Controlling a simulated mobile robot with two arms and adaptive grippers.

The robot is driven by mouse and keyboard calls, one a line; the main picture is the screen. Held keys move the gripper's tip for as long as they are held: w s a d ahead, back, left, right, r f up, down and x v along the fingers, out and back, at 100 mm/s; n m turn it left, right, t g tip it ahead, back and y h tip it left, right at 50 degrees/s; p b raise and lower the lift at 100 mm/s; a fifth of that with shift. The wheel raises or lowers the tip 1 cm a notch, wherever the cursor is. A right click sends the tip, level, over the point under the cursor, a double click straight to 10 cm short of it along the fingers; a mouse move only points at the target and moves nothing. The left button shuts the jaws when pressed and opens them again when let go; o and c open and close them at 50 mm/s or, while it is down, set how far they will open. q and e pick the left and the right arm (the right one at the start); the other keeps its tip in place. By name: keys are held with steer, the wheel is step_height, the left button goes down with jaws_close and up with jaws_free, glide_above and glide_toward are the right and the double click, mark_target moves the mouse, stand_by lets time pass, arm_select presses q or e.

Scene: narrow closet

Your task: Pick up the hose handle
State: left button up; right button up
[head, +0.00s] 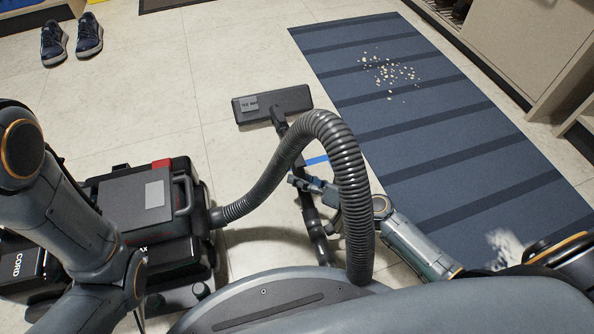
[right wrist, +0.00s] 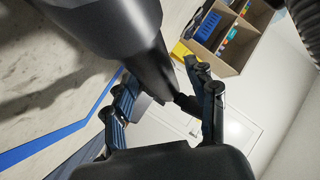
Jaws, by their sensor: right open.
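The ribbed grey vacuum hose (head: 345,160) arches up from the black and red vacuum (head: 130,205) and comes down close to my body. A dark tube (head: 317,232), which looks like the handle and wand, rises from the flat floor head (head: 272,104); the hose partly hides it. My right gripper (head: 306,184) is at this tube, behind the hose arch. In the right wrist view, the right gripper (right wrist: 160,76) is open, with a dark tapered handle part (right wrist: 140,50) between or just beyond its fingers. I cannot tell if they touch. My left gripper is out of view.
A striped blue mat (head: 420,120) with scattered crumbs (head: 390,72) lies to the right. Shoes (head: 72,38) stand at the upper left. A cabinet (head: 520,45) lines the right side. Pale floor is clear beyond the vacuum.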

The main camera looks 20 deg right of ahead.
steer(key=shift+x, duration=0.9)
jaws_close()
steer(key=shift+r, duration=0.15)
